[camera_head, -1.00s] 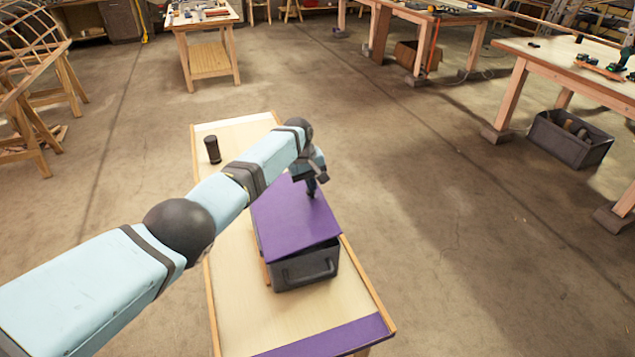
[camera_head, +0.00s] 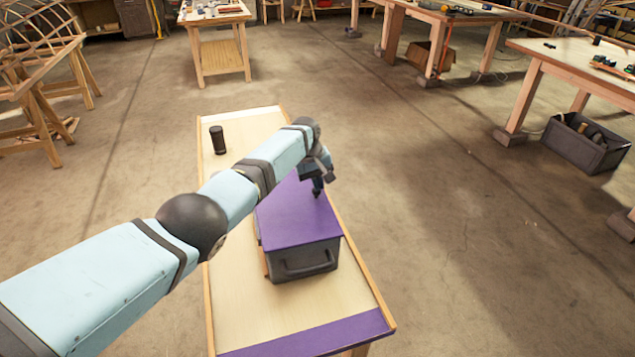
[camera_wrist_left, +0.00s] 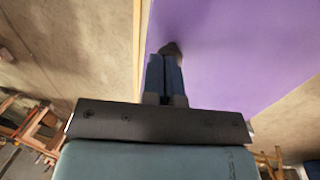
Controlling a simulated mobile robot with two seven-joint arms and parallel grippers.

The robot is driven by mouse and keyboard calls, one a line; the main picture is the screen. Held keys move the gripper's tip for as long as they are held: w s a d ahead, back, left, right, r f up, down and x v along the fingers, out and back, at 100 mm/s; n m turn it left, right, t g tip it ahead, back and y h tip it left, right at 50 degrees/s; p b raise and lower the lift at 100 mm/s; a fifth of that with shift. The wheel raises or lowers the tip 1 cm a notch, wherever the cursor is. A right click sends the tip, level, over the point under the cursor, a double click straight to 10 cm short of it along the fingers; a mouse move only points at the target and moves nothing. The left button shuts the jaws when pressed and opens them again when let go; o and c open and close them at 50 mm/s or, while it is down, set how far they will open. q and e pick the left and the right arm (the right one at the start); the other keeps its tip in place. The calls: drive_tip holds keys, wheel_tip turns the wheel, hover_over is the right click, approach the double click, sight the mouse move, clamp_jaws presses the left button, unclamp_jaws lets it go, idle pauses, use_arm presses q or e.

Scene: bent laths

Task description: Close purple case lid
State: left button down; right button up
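The case has a dark grey body (camera_head: 302,262) with a handle on its near side and a flat purple lid (camera_head: 297,222). It stands on a narrow wooden table (camera_head: 235,290). The lid lies level over the body, with no clear gap at the near edge. My left gripper (camera_head: 317,190) points down at the lid's far right part, its tips at or just above the surface. In the left wrist view the fingers (camera_wrist_left: 168,55) are together with nothing between them, in front of the purple lid (camera_wrist_left: 230,50). My right gripper is not in view.
A dark cylinder (camera_head: 218,140) stands at the table's far left. A purple strip (camera_head: 310,341) crosses the table's near end. Free floor lies to the right. Workbenches (camera_head: 590,66) and a grey crate (camera_head: 586,143) stand farther off.

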use_arm(q)
drive_tip(key=shift+s+f, duration=0.15)
drive_tip(key=shift+f, duration=0.15)
